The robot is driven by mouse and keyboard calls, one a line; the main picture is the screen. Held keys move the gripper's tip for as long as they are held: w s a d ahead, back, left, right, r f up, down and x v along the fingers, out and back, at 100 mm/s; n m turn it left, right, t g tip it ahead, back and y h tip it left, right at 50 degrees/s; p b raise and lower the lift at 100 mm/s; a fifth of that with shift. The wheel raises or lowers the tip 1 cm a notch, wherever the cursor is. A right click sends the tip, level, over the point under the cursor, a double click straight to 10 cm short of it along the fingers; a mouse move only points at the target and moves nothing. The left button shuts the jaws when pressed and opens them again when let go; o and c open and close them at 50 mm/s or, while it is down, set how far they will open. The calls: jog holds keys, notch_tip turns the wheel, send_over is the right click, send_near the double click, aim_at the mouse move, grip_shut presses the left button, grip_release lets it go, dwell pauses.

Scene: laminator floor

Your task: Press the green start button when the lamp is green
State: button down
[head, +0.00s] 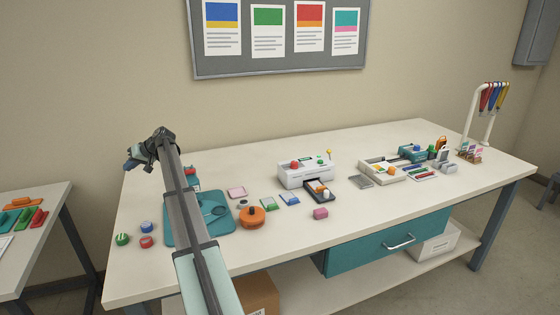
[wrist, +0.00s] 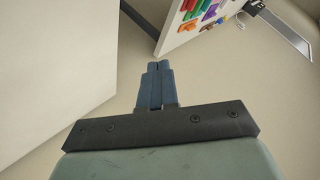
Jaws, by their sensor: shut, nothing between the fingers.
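The white laminator (head: 305,175) stands at the middle of the long table. A red dome (head: 294,164) and a small green spot beside it show on its top. A thin stalk with a yellow ball (head: 329,153) rises at its right end. At this size I cannot tell which of these is the lamp or the start button, nor whether a lamp is lit. My gripper (head: 130,162) is raised above the table's left end, far left of the laminator. In the wrist view my gripper (wrist: 158,65) is shut with its fingertips together and empty. The laminator is out of that view.
A black tray (head: 319,194) sits before the laminator. An orange round container (head: 252,216), a teal mat (head: 182,232) and small coloured blocks lie left of it. The table's front right is mostly clear.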

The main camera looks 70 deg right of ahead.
jog(key=s+d+r+m+h, duration=0.1)
jog(key=s+d, duration=0.5)
jog(key=d, duration=0.3)
jog(key=s+d+h, duration=0.1)
jog(key=s+d, duration=0.5)
jog(key=d, duration=0.3)
notch_tip(320, 180, up, 4)
jog(key=m+g+h, duration=0.1)
jog(key=m+h, duration=0.2)
jog(key=m, duration=0.2)
send_over(320, 162)
jog(key=s+d, duration=0.1)
jog(key=shift+d+f, duration=0.1)
jog(key=shift+f, duration=0.1)
jog(key=shift+f, duration=0.2)
jog(key=shift+f, duration=4.25)
jog(key=shift+f, duration=0.1)
jog(key=shift+f, duration=0.3)
